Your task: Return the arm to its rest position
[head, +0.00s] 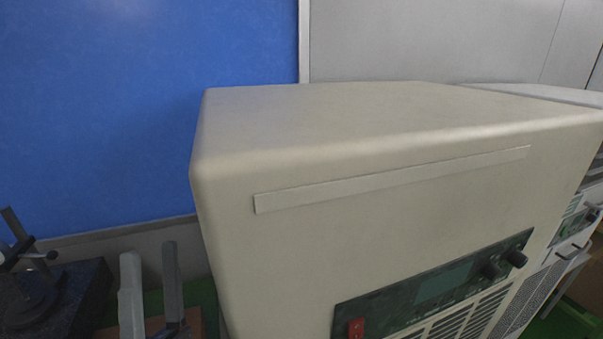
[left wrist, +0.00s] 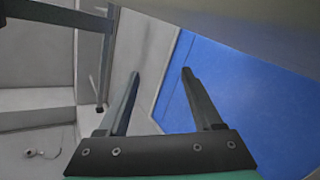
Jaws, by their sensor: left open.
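My left gripper (head: 150,250) shows at the bottom left of the head view, with its two grey fingers pointing up. The fingers are apart and nothing is between them. They are left of the large beige instrument (head: 370,180) and look apart from it. In the left wrist view the open fingers (left wrist: 160,72) point up the picture, with a pale strip and a blue panel beyond them. Most of my left arm is hidden below the head view's lower edge. My right gripper is in neither view.
The instrument's front has a control panel (head: 430,288) with a red switch (head: 356,328) and dark knobs. A dark block (head: 75,290) with a stand is at far left. A blue wall panel (head: 120,110) stands behind. More equipment (head: 575,230) is at right.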

